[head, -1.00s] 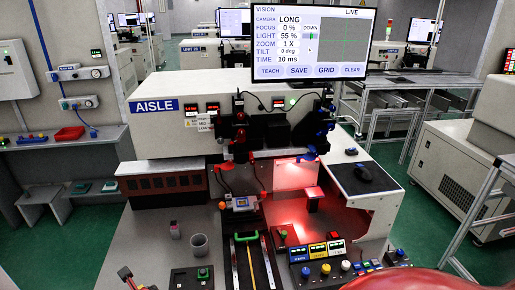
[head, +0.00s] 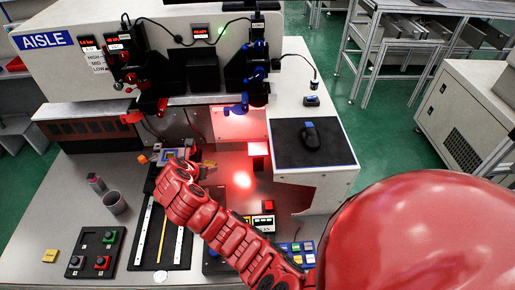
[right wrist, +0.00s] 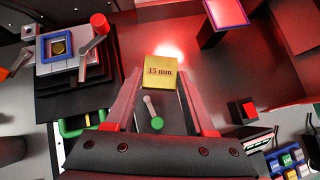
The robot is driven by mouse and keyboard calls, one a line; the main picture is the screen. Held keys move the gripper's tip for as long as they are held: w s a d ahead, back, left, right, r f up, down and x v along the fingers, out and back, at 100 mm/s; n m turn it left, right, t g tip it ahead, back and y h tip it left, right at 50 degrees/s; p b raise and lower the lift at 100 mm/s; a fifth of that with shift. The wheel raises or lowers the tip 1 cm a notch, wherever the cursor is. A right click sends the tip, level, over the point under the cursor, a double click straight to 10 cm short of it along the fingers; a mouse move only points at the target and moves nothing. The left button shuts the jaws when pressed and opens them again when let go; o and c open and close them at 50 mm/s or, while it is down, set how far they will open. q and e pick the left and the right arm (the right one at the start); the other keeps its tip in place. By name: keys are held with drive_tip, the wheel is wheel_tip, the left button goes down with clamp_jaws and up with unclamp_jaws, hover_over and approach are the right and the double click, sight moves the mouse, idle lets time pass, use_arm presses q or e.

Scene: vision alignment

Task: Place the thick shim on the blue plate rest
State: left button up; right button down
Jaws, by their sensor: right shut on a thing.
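My right gripper (right wrist: 160,80) is shut on the thick shim (right wrist: 161,72), a gold block marked "15 mm", held at the fingertips. In the head view my right gripper (head: 203,163) is small and partly hidden by its own wrist beside the clamp fixture. A raised stand with a blue-edged square top (right wrist: 228,12) stands beyond the shim to the right, under red light. The clamp fixture, left of the shim, holds a square blue frame (right wrist: 45,48) around a gold disc. I cannot tell which of these is the blue plate rest. My left gripper is not in view.
A red-knobbed lever (right wrist: 99,24) and a green-knobbed lever (right wrist: 156,122) are close to the fingers. A grey cup (head: 115,203), a yellow block (head: 50,256) and a button box (head: 92,254) stand at the left.

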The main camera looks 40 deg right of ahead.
drive_tip(key=s+d+f+m+g+h+b, duration=0.1)
drive_tip(key=s+d+f+m+g+h, duration=0.15)
drive_tip(key=m+g, duration=0.2)
drive_tip(key=m+p, duration=0.1)
drive_tip(key=p, duration=0.2)
approach(260, 147)
wheel_tip(260, 147, down, 3)
drive_tip(key=shift+s+d+r+t+y, duration=0.1)
drive_tip(key=shift+s+t+y, duration=0.05)
drive_tip(key=shift+t+y, duration=0.1)
drive_tip(key=shift+w+d, duration=0.25)
drive_tip(key=shift+d, duration=0.8)
drive_tip(key=shift+w+d, duration=0.25)
drive_tip(key=shift+d, duration=0.8)
drive_tip(key=shift+f, duration=0.35)
drive_tip(key=shift+c, duration=1.3)
unclamp_jaws()
drive_tip(key=shift+f, duration=0.15)
